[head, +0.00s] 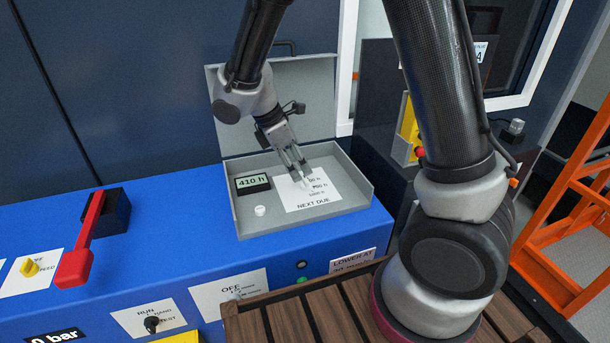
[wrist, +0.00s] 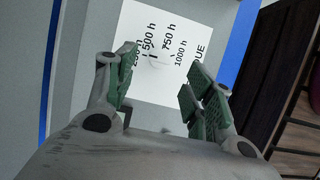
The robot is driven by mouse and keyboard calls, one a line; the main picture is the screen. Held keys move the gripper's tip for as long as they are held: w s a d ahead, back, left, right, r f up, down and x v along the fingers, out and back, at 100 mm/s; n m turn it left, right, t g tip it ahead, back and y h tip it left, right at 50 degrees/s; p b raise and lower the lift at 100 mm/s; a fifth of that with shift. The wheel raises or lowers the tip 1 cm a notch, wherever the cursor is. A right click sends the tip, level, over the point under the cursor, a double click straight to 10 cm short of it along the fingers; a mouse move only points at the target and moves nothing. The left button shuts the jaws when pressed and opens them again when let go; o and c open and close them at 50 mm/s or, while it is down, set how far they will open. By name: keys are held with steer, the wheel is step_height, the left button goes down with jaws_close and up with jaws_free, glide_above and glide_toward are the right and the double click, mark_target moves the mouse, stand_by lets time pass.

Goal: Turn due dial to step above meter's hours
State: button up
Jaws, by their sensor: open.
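The hour meter (head: 252,183) reads 410 h, in an open grey box. Right of it is the white NEXT DUE card (head: 312,206). In the wrist view the card (wrist: 140,22) shows marks at 500 h, 750 h and 1000 h, and a partly covered one at the left. The due dial (wrist: 160,57) is a faint pale round shape amid these marks; its pointing cannot be made out. My gripper (head: 302,180) is open over the card, fingertips close to the dial. In the wrist view, my gripper (wrist: 162,66) has its fingers either side of it, apparently holding nothing.
The grey box (head: 357,187) has low walls and a raised lid (head: 318,95) behind. A small white knob (head: 260,211) stands below the meter. A red lever (head: 82,250) and a yellow knob (head: 31,268) are on the blue cabinet at left. An orange frame (head: 560,215) stands right.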

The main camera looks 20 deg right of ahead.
mark_target(304, 179)
steer(key=x, duration=0.5)
steer(key=c, duration=1)
